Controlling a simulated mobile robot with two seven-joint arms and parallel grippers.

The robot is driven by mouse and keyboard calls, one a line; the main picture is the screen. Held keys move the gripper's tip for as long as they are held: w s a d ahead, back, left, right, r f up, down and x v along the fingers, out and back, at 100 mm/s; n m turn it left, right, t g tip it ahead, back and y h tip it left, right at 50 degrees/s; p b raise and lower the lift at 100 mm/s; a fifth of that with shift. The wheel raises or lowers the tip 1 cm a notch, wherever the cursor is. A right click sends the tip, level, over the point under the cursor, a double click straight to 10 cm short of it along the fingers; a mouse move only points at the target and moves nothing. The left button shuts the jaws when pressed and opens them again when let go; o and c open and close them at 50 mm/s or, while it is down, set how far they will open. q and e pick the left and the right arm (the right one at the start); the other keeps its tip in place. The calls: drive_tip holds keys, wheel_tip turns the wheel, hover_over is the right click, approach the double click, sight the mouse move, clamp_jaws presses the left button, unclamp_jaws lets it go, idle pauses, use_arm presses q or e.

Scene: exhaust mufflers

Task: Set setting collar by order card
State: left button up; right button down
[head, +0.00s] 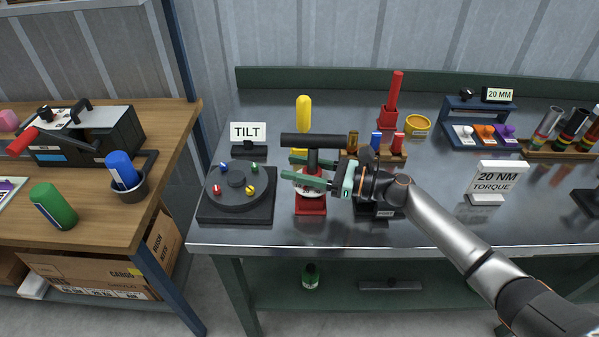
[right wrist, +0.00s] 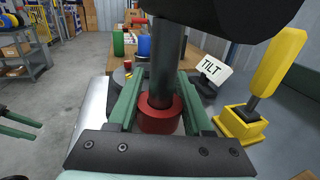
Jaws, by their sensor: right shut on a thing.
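A torque tool with a black T-bar (head: 314,140) and a dark shaft (right wrist: 168,62) stands upright on a red base (head: 311,206). A red collar (right wrist: 160,114) surrounds the lower shaft. A white band with markings, partly hidden by my fingers, shows above the base in the head view. My right gripper (head: 312,179) is shut on the tool, its green fingers on both sides of the lower shaft and collar. The order cards read "20 NM TORQUE" (head: 496,181), "TILT" (head: 248,132) and "20 MM" (head: 499,95). Green finger-like parts of my left gripper (right wrist: 20,128) show cut off in the right wrist view.
A round black turntable (head: 237,188) with coloured knobs is left of the tool. A yellow-handled tool (head: 303,113) stands behind it; a red-handled one (head: 393,98) is farther right. A rack of coloured pegs (head: 376,141) is close behind my gripper.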

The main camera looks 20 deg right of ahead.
drive_tip(key=shift+s+a+n+g+y+b, duration=0.1)
drive_tip(key=shift+n+g+y+b, duration=0.25)
drive_tip(key=shift+n+g+b, duration=0.25)
drive_tip(key=shift+s+a+n+g+y+b, duration=0.1)
drive_tip(key=shift+n+g+y+b, duration=0.3)
drive_tip(key=shift+g, duration=0.4)
drive_tip(key=shift+c, duration=1.5)
unclamp_jaws()
